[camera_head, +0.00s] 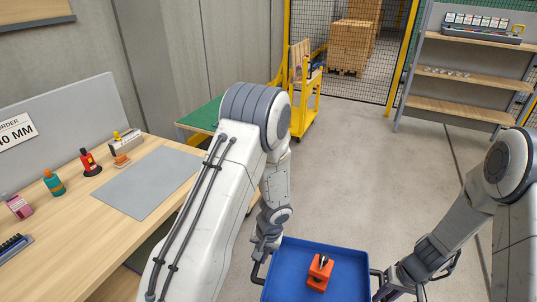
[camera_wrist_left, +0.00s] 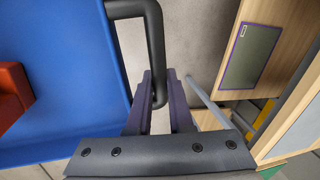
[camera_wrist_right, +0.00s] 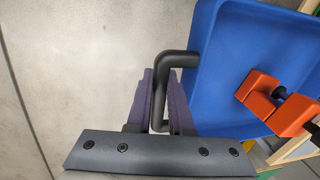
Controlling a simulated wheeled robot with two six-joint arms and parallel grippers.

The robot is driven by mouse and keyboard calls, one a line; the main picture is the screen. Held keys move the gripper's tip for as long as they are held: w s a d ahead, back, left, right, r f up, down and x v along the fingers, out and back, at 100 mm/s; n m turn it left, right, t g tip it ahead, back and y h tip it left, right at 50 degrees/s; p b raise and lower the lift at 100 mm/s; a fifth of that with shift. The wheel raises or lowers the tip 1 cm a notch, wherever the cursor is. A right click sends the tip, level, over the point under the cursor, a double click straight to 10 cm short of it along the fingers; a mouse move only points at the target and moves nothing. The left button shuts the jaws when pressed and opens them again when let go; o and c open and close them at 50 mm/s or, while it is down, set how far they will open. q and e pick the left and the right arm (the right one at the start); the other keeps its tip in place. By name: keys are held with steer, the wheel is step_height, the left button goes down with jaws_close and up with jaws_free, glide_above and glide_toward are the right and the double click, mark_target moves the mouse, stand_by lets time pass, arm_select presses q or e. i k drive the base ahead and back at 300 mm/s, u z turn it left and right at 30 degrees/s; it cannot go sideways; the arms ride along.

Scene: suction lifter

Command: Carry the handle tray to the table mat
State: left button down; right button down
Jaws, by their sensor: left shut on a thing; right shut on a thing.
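The blue handle tray (camera_head: 345,262) is held between my two arms at the bottom of the head view, above the floor. An orange block-like tool with a dark part (camera_head: 319,272) sits in it. My left gripper (camera_head: 262,262) is shut on the tray's left black handle; the handle also shows between the jaws in the left wrist view (camera_wrist_left: 157,75). My right gripper (camera_head: 385,285) is shut on the other black handle, seen in the right wrist view (camera_wrist_right: 163,85). The grey table mat (camera_head: 148,182) lies bare on the wooden table at the left.
On the wooden table (camera_head: 110,250), several small items, including a teal bottle (camera_head: 54,183) and a red-and-black item (camera_head: 90,163), stand along the back beside the mat. A yellow cart (camera_head: 308,100) and a shelf (camera_head: 470,75) stand farther back. The middle floor (camera_head: 350,160) is clear.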

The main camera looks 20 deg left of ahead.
mark_target(153, 176)
steer(key=u, duration=0.05)
steer(key=i, duration=2)
steer(key=u, duration=1.35)
steer(key=i, duration=0.55)
steer(key=u, duration=0.95)
steer(key=i, duration=0.4)
steer(key=u, duration=0.3)
